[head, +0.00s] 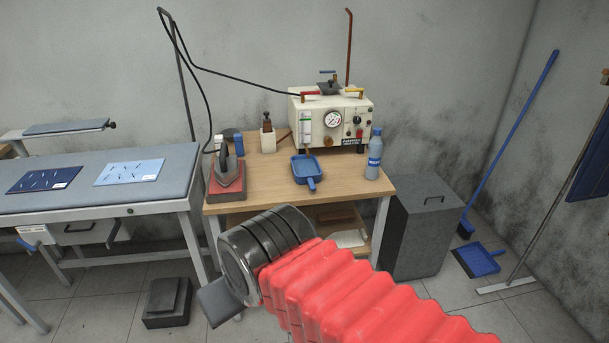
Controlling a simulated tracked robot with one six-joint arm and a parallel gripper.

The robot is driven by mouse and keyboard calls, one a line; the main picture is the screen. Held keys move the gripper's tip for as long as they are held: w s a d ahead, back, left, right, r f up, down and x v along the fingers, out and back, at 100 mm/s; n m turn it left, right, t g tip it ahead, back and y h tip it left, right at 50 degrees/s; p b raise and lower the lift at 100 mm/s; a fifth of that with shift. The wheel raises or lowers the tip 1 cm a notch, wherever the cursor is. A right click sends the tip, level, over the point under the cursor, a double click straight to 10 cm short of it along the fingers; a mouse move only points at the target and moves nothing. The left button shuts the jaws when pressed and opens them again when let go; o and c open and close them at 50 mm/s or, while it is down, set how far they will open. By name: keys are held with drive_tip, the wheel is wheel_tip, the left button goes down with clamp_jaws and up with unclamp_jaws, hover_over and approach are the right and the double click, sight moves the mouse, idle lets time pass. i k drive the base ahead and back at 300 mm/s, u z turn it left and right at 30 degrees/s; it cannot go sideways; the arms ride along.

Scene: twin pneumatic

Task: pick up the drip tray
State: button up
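The drip tray appears to be the small blue tray (306,167) with a short handle pointing toward me. It lies on the wooden table (265,191), in front of the white machine, and looks empty. My gripper (219,301) shows only as a grey block at the end of my arm, lower and to the left of the tray, well apart from it. My arm's end hides the rest of the gripper, so its fingers and anything between them cannot be made out.
A steam iron (228,170) on a red pad stands left of the tray. A blue-capped bottle (374,155) stands close on its right. The white machine (331,117) is behind. A dark bin (420,228) stands right of the table, and a blue dustpan (480,260) lies on the floor.

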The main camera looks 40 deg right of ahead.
sight(306, 170)
drive_tip(key=z, duration=0.05)
drive_tip(key=i, duration=1)
drive_tip(key=u, duration=0.05)
